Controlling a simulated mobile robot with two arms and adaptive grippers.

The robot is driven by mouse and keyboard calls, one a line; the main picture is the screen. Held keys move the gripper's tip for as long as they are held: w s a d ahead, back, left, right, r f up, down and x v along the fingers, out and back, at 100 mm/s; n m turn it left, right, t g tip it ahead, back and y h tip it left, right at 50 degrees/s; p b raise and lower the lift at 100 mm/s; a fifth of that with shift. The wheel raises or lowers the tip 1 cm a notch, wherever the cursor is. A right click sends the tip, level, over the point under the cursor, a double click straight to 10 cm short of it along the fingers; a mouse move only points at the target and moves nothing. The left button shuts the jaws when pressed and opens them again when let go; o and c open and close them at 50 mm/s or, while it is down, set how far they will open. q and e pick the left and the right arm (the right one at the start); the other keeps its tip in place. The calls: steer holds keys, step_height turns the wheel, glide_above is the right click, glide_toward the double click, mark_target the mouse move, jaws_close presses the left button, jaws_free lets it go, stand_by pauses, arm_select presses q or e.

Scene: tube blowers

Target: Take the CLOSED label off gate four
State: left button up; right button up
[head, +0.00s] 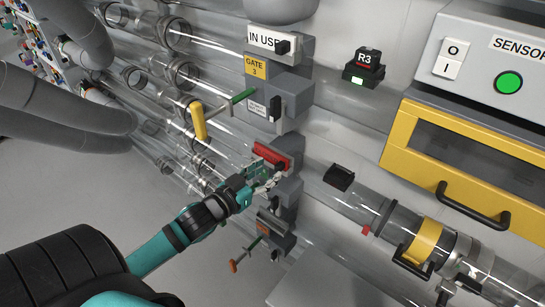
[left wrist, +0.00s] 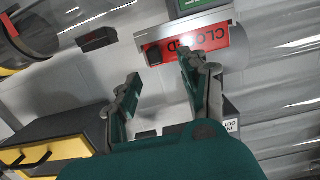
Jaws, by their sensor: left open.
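The red CLOSED label (head: 271,155) sits on a grey gate block on the tube wall, below the yellow GATE 3 plate (head: 255,66). In the left wrist view the label (left wrist: 213,38) reads upside down, with a black knob (left wrist: 154,54) at its left end. My left gripper (head: 268,177) is at the lower edge of the label. Its fingers (left wrist: 161,68) are spread apart with nothing between them; one fingertip overlaps the label in the wrist view, and I cannot tell if it touches. No gate four plate is readable. My right gripper is not in view.
Clear tubes run across the wall. A yellow-handled lever (head: 199,121) juts out above left of my gripper, and an orange-tipped lever (head: 234,266) below. A yellow-framed box (head: 395,135) with a black handle and a black R3 block (head: 364,67) are at the right.

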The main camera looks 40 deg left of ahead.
mark_target(276, 167)
arm_select(q)
steer(key=w, duration=0.3)
steer(key=w+f+p, duration=0.1)
steer(key=shift+w+d, duration=0.2)
steer(key=shift+d, duration=0.2)
steer(key=shift+s, duration=0.1)
steer(key=shift+c, duration=1.1)
jaws_close()
